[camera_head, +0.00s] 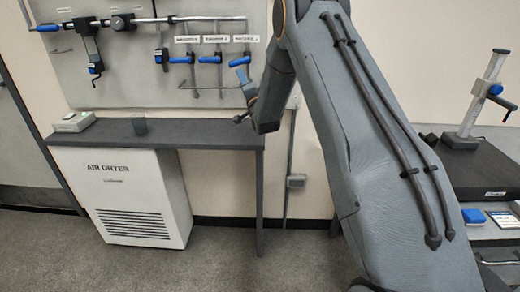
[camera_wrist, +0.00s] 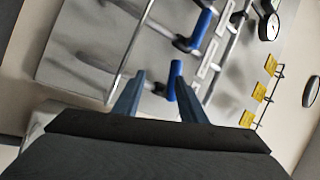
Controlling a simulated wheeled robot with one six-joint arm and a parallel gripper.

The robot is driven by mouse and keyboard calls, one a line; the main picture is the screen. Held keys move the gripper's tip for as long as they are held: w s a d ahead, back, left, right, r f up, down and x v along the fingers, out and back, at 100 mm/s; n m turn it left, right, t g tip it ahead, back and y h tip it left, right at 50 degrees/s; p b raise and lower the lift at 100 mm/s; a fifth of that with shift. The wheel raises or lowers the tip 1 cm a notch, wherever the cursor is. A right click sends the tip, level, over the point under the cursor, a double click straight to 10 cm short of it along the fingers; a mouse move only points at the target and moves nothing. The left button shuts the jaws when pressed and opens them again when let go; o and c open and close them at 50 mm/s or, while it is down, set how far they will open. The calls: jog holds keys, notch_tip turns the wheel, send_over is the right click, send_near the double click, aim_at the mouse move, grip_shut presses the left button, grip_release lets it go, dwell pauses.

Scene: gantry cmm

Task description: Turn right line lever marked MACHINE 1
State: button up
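Three blue-handled levers hang in a row on the wall panel in the head view. Each has a small white label above it, too small to read surely. The rightmost lever (camera_head: 240,61) is slightly tilted, beside the middle lever (camera_head: 210,59) and the left lever (camera_head: 181,60). My gripper (camera_wrist: 160,76) is open, its two fingers apart. In the wrist view one blue lever handle (camera_wrist: 175,80) shows near the right fingertip; contact cannot be told. Another blue handle (camera_wrist: 200,28) is farther up. In the head view my arm partly covers the panel's right side.
A dark shelf (camera_head: 200,133) runs below the panel, above a white air dryer (camera_head: 135,195). A round gauge (camera_wrist: 269,27) and yellow tags (camera_wrist: 258,91) show in the wrist view. A bench with a measuring stand (camera_head: 480,95) is at right.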

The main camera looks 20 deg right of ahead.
jog(key=s+f+n+g+h+b, duration=0.1)
jog(key=s+f+n+g, duration=0.2)
jog(key=s, duration=1)
jog(key=s+f+n+g+h+b, duration=0.1)
jog(key=s+f+n+g, duration=0.3)
jog(key=s+f+g, duration=0.6)
jog(key=shift+s+a+f+n+b, duration=0.25)
jog(key=shift+s+f+b, duration=0.5)
jog(key=shift+s, duration=0.8)
jog(key=shift+c, duration=0.4)
